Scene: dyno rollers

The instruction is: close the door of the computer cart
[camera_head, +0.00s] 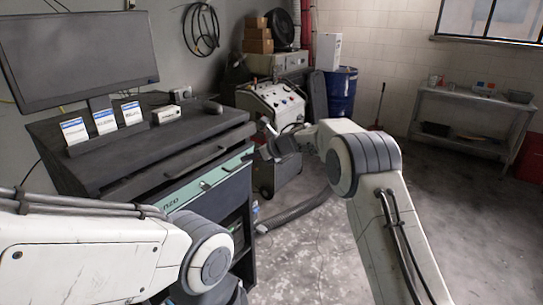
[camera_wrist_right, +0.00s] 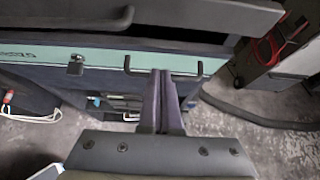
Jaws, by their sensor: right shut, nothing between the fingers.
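The computer cart (camera_head: 120,170) is dark, with a monitor on top, and stands at the left in the head view. Its front has a teal panel (camera_head: 205,187) with dark lettering, also across the wrist view (camera_wrist_right: 100,56). A dark U-shaped handle (camera_wrist_right: 128,65) and a small latch (camera_wrist_right: 75,66) are on the teal panel. Below it I see a dark opening with equipment; how far the door stands open I cannot tell. My right gripper (camera_head: 266,142) is shut and empty at the cart's right front; its fingertips (camera_wrist_right: 160,73) overlap the handle, contact unclear. My left gripper is out of view.
White-and-blue boxes (camera_head: 105,120) and a mouse (camera_head: 212,106) are on the cart top. A grey machine (camera_head: 272,100) and a blue drum (camera_head: 341,92) stand behind. A thick hose (camera_head: 295,212) lies on the floor. The floor to the right, before a grey shelf (camera_head: 470,100), is clear.

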